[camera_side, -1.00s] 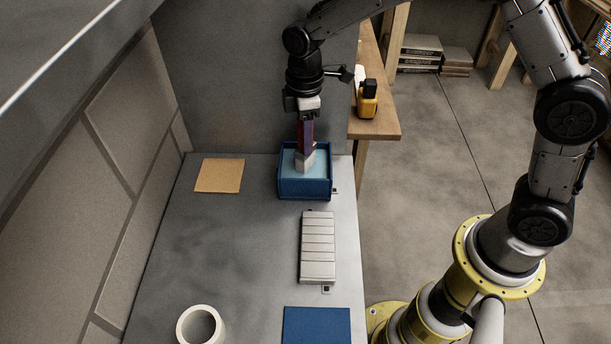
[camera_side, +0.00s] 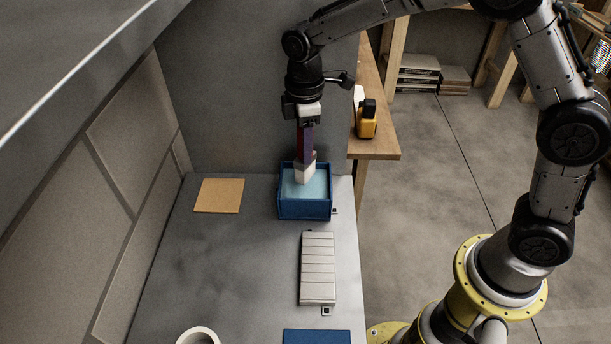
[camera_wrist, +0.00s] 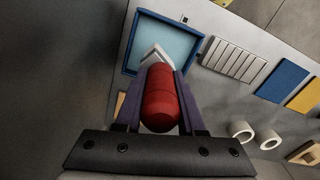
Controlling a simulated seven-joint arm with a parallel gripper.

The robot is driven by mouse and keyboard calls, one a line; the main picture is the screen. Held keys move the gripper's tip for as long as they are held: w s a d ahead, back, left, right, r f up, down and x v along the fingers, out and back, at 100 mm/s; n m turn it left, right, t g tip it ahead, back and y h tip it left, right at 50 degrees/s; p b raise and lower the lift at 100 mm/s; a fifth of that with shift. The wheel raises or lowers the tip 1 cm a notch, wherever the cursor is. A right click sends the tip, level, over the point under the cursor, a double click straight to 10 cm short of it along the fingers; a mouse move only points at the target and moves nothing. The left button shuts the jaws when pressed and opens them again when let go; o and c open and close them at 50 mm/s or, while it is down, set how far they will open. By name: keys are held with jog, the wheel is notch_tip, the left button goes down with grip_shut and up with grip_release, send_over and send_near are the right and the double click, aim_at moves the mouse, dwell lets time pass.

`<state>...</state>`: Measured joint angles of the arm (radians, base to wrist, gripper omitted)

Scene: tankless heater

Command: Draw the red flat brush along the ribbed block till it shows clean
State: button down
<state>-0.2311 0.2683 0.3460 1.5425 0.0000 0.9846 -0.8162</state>
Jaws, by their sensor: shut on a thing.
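The red brush (camera_wrist: 160,100) is held handle-up between the two purple fingers of my gripper (camera_side: 306,142). Its pale flat head (camera_side: 305,172) points down over the blue tray (camera_side: 304,214), which holds a pale blue, liquid-like surface. I cannot tell whether the tip touches that surface. In the wrist view the head shows over the tray (camera_wrist: 134,42) too. The ribbed block (camera_side: 318,268) is pale grey with several cross ribs and lies on the bench in front of the tray, apart from the brush. It also shows in the wrist view (camera_wrist: 235,61).
A tan square (camera_side: 219,195) lies left of the tray. A blue pad (camera_side: 317,336) and a white ring (camera_side: 198,336) are near the front. A yellow bottle (camera_side: 367,120) stands on a wooden shelf behind right. The bench (camera_side: 240,260) left of the block is clear.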

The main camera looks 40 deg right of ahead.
dwell(0.3)
jog(key=r, duration=0.6)
jog(key=shift+s+a, duration=0.15)
jog(key=shift+a, duration=0.1)
jog(key=s+a+n, duration=0.6)
jog(key=s+a, duration=0.8)
jog(key=s, duration=0.4)
jog(key=f, duration=0.5)
jog(key=shift+s+f, duration=0.15)
jog(key=shift+s, duration=0.1)
notch_tip(320, 180, down, 6)
jog(key=shift+f, duration=0.45)
